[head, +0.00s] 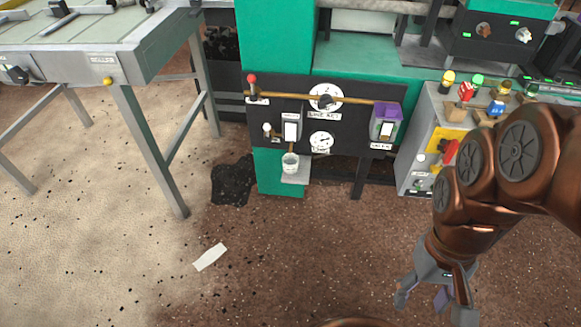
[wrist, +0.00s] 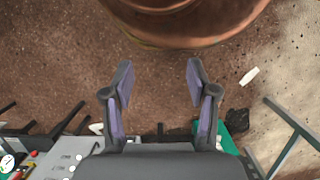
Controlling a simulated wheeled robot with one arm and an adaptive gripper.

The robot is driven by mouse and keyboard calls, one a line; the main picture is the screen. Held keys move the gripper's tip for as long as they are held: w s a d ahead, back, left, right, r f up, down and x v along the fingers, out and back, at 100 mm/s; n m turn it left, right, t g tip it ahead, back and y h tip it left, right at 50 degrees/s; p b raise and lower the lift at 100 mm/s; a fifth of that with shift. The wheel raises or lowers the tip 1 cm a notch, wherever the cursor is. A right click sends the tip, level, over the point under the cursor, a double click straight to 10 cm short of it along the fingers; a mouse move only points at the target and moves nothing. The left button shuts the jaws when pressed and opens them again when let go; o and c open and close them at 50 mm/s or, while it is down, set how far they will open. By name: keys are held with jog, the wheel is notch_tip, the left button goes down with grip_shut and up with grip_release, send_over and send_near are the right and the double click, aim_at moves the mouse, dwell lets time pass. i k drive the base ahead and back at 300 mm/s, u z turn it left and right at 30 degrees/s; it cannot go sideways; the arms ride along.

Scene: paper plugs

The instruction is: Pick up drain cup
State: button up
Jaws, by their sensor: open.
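The drain cup (head: 290,162) is a small pale cup on a grey ledge (head: 296,179) at the foot of the dark gauge panel in the head view. It stands below a short spout and looks upright. My gripper (head: 436,301) hangs low at the lower right of the head view, well apart from the cup. In the wrist view my gripper (wrist: 160,85) is open, with nothing between its fingers. I cannot make out the cup in the wrist view.
A metal table (head: 150,55) stands at the left. A grey control box (head: 425,150) with coloured knobs stands right of the panel (head: 345,125). A black patch (head: 232,180) and a white paper strip (head: 210,257) lie on the floor. The floor before the panel is mostly clear.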

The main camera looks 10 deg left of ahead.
aim_at(290, 161)
jog(key=z, duration=4.7)
jog(key=k, duration=1.15)
jog(key=u, duration=2.45)
